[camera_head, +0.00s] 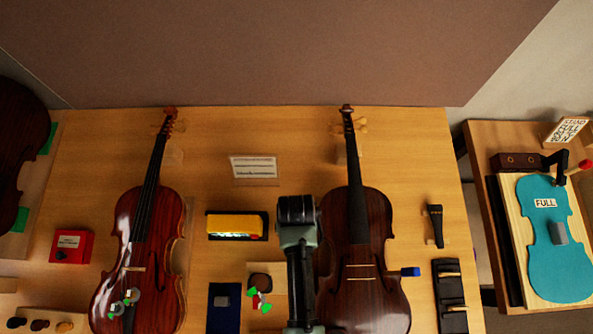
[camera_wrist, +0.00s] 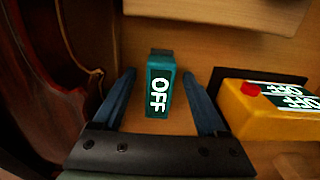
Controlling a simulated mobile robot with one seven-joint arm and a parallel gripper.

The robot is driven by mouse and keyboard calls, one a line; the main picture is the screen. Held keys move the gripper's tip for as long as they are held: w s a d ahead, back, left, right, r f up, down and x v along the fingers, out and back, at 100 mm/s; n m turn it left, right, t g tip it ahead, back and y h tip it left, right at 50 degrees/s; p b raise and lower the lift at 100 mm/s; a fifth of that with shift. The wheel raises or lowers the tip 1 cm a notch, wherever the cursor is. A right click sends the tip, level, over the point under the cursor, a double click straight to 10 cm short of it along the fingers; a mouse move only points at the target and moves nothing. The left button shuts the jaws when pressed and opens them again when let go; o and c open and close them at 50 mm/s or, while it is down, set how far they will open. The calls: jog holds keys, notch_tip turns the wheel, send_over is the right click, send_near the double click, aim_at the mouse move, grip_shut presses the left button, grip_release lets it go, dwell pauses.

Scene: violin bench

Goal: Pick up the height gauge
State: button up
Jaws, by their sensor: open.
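A small upright teal block with a white "OFF" display (camera_wrist: 158,92) shows in the wrist view; I take it to be the height gauge, though no name shows on it. My gripper (camera_wrist: 159,74) is open, with one blue finger on each side of the block. The fingers look apart from it, and the gap to each side is clear. In the head view my arm's end (camera_head: 297,210) is between the yellow box and the right violin, and it hides the block and the fingers.
The yellow box (camera_wrist: 262,113) with a red button is close beside my right finger in the wrist view; it also shows in the head view (camera_head: 235,223). A violin (camera_wrist: 40,90) is close on the other side. A printed card (camera_head: 253,167) lies behind.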

grip_shut()
dwell(0.4)
